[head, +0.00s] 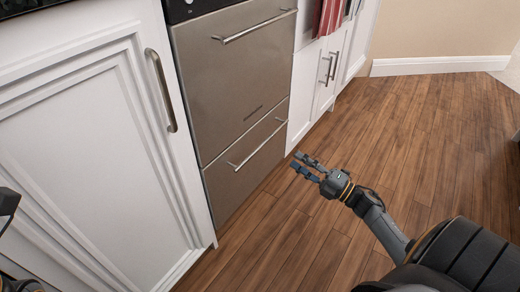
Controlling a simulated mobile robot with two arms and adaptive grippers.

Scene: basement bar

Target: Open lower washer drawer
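The lower washer drawer (243,168) is a brushed steel front with a thin bar handle (257,146), low in the cabinet row. It sits flush under a taller steel upper drawer (232,82) with its own bar handle (255,27), and both look closed. My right gripper (303,162) is open and empty, its blue-grey fingers pointing left toward the lower drawer. It is to the right of the lower handle and apart from it. At the left edge, a dark part of my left arm shows, but its fingertips are not visible.
A white cabinet door (90,150) with a vertical handle (161,91) stands left of the drawers. White cabinets (312,85) with two handles stand right, with a red striped towel (329,16) above. The wooden floor (400,140) is clear in front.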

